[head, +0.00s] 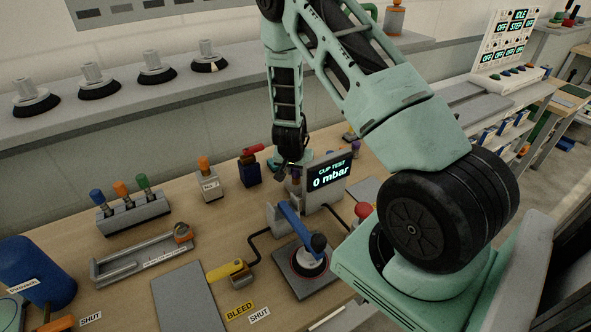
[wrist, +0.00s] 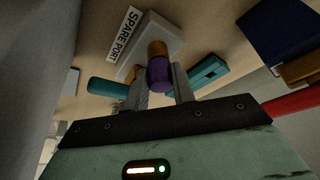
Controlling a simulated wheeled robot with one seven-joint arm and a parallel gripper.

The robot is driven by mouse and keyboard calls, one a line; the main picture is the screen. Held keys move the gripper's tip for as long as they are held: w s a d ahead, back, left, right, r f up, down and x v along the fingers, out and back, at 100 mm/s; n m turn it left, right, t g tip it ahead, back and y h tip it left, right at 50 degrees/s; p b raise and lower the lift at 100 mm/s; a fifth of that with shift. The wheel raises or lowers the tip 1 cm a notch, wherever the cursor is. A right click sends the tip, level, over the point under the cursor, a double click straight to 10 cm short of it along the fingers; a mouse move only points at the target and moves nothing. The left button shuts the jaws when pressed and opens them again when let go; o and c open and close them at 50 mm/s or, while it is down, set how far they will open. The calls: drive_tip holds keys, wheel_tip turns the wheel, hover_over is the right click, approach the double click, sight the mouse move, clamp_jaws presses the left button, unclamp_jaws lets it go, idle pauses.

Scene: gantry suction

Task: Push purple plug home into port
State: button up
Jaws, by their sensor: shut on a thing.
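In the wrist view the purple plug (wrist: 159,76) is between the two fingers of my gripper (wrist: 161,71), which is shut on it. An orange-brown piece (wrist: 157,48) shows just beyond the plug, against a pale block (wrist: 165,33) beside the label SPARE PORT (wrist: 123,34). I cannot tell whether this piece belongs to the plug or the block, nor how far in the plug sits. In the head view my gripper (head: 289,168) is low beside the cup-test display (head: 328,174); the plug is not clear there.
Teal pieces (wrist: 208,71) show either side of the fingers in the wrist view. A dark blue block with a red lever (head: 250,170) stands left of my gripper. A white block with an orange top (head: 210,184) and a grey rack of coloured plugs (head: 135,214) stand farther left.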

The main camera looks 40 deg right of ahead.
drive_tip(key=o, duration=1.1)
drive_tip(key=shift+f, duration=0.1)
drive_tip(key=shift+c, duration=0.2)
drive_tip(key=p+v, duration=0.1)
drive_tip(key=v, duration=1.6)
